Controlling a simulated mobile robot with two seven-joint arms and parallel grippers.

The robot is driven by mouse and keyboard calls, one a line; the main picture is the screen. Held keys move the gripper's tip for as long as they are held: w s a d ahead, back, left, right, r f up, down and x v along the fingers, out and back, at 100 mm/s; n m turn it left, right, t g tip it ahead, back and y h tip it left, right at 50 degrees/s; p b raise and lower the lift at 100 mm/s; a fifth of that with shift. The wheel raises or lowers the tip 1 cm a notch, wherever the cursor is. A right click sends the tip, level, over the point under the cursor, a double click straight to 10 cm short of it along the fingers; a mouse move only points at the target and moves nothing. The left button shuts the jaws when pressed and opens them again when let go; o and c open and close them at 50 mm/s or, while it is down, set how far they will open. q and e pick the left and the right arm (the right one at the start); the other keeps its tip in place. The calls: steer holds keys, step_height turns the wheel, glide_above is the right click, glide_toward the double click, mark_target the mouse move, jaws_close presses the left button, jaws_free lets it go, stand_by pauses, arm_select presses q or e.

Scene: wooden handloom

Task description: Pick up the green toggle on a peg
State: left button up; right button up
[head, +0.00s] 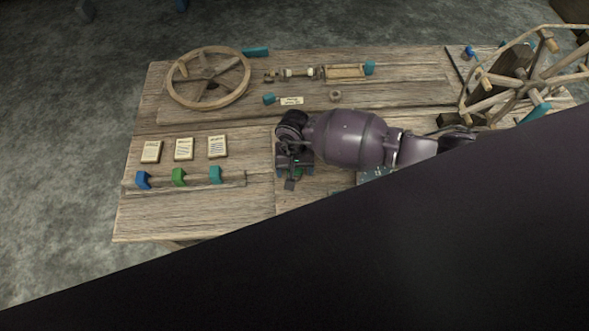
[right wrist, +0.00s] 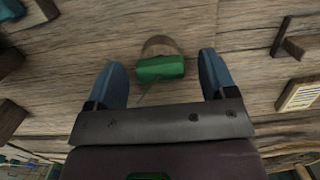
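In the right wrist view, a green toggle (right wrist: 160,68) sits against a rounded wooden peg (right wrist: 161,46) on the plank surface. My right gripper (right wrist: 162,72) is open. Its two blue fingers stand on either side of the green toggle, with a gap on both sides. In the head view my right gripper (head: 294,172) hangs over the middle of the table and hides most of what lies under it. Another green piece (head: 179,176) sits on the rail at the left, away from the gripper. My left gripper is not in view.
The rail also carries a blue piece (head: 143,179) and a teal piece (head: 215,174). Several cards (head: 184,149) lie behind it. A spoked wheel (head: 208,77) and a label (head: 291,101) lie farther back. A large dark shape covers the lower right.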

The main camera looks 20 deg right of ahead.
steer(key=c, duration=0.9)
steer(key=shift+r, duration=0.1)
